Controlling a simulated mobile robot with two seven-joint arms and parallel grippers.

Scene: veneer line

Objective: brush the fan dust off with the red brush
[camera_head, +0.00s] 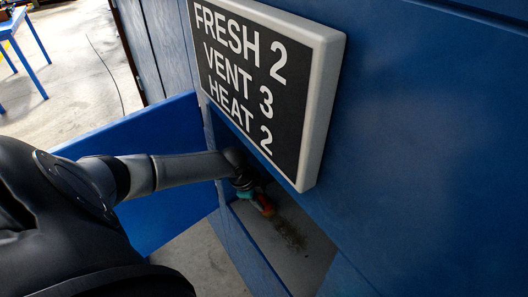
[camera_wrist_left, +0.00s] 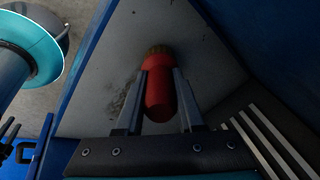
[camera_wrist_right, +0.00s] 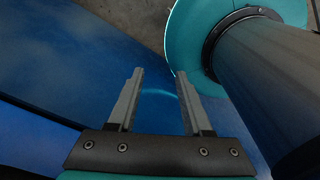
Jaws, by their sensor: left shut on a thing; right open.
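My left gripper (camera_wrist_left: 159,74) is shut on the red brush (camera_wrist_left: 157,96), with its fingers on both sides of the handle. The brush's tan bristles point away from the gripper toward the pale compartment floor. Brown fan dust (camera_wrist_left: 122,99) lies on that floor, left of the brush in the left wrist view. In the head view the left gripper (camera_head: 244,186) reaches into the compartment under the sign; the brush (camera_head: 265,206) shows small, with the dust (camera_head: 290,236) to its lower right. My right gripper (camera_wrist_right: 160,74) is open and empty, outside the head view.
A sign (camera_head: 262,85) reading FRESH 2, VENT 3, HEAT 2 juts out just above the opening. An open blue door panel (camera_head: 155,120) stands on the left. Pale slats (camera_wrist_left: 270,140) show beside the left gripper. Blue walls closely bound the compartment.

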